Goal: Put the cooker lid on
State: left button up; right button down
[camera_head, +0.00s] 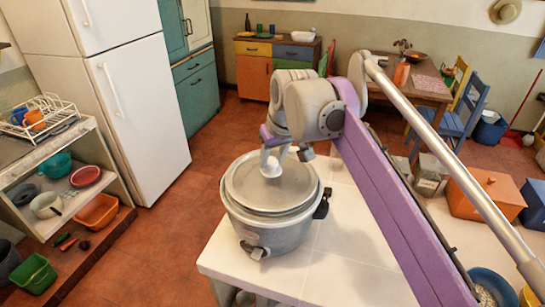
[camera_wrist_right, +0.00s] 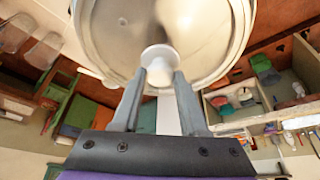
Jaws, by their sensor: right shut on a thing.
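The cooker (camera_head: 258,229) is a round grey pot with a dark side handle and a small knob on its front. It stands on the white counter. The round grey lid (camera_head: 252,190) lies level over the cooker's mouth; I cannot tell whether its rim is fully seated. My right gripper (camera_head: 286,152) is above the lid and shut on its white knob (camera_head: 271,168). The right wrist view shows the fingers on either side of the knob (camera_wrist_right: 158,57), with the lid (camera_wrist_right: 120,35) beyond. My left gripper is not in view.
The white counter (camera_head: 335,260) is clear to the right of the cooker. My right arm crosses above it. A white fridge (camera_head: 140,105) and a shelf with a dish rack (camera_head: 42,115) stand left. An orange box (camera_head: 485,195) and blue chairs (camera_head: 465,115) are at the right.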

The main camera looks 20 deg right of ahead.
jog(key=shift+f, duration=0.4)
dwell(0.6)
jog(key=shift+c, duration=1.8)
grip_release()
jog(key=p+v, duration=0.1)
jog(key=v, duration=0.9)
jog(key=shift+r, duration=0.4)
jog(key=shift+s, duration=0.1)
